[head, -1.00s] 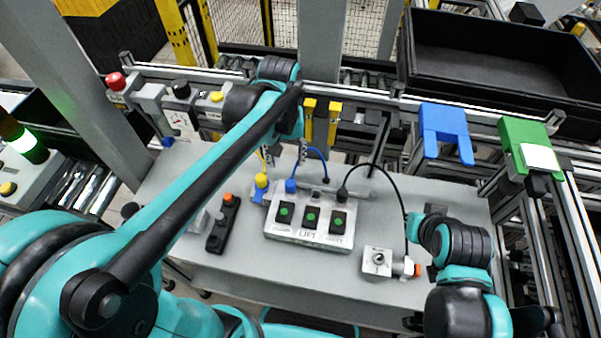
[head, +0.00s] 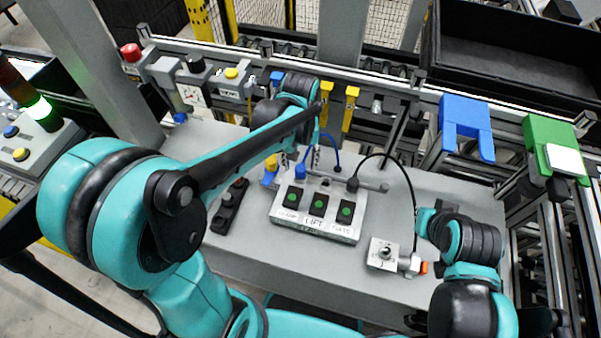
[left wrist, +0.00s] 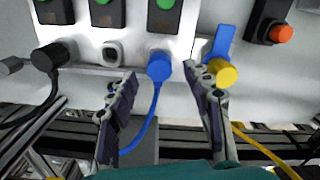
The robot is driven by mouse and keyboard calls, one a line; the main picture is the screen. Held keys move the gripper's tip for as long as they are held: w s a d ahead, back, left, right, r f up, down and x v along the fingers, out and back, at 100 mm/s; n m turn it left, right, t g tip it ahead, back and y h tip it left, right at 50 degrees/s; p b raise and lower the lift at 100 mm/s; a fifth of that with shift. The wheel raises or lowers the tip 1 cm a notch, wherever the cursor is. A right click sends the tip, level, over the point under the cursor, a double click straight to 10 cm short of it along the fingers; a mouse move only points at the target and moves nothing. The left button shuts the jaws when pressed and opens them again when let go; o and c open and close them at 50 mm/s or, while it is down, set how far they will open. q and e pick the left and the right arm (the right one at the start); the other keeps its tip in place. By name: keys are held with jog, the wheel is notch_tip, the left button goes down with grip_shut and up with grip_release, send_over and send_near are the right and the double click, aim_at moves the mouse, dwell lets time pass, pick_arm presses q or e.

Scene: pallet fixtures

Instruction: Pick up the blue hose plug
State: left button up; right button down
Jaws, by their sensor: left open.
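The blue hose plug (head: 300,172) stands at the back left of the grey control box marked LIFT (head: 315,232). In the left wrist view the plug (left wrist: 159,66) shows as a round blue cap with a blue hose (left wrist: 152,122) running from it. My left gripper (left wrist: 162,80) is open, with one finger on each side of the plug's line and nothing visibly clamped. In the head view the gripper (head: 312,154) is just behind the plug, partly hidden by my arm. My right gripper cannot be made out; only my right arm shows.
A black plug (left wrist: 50,56) with a black hose is on the other side. A grey valve block (head: 386,254) stands at the table's right.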

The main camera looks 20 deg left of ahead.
pick_arm(q)
notch_tip(320, 180, down, 2)
jog(key=shift+f, duration=0.25)
grip_shut()
jog(key=shift+r, duration=0.15)
notch_tip(320, 180, up, 5)
jog(key=shift+s+d+f+p, duration=0.1)
jog(key=shift+d+f+p, duration=0.1)
jog(key=shift+p, duration=0.55)
jog(key=s+d+r+p, duration=0.2)
jog(key=s+d+r, duration=0.4)
jog(key=s+d, duration=0.1)
jog(key=shift+s+d+p, duration=0.2)
jog(key=shift+s+p, duration=0.1)
jog(key=shift+s, duration=0.45)
jog(key=shift+r, duration=0.15)
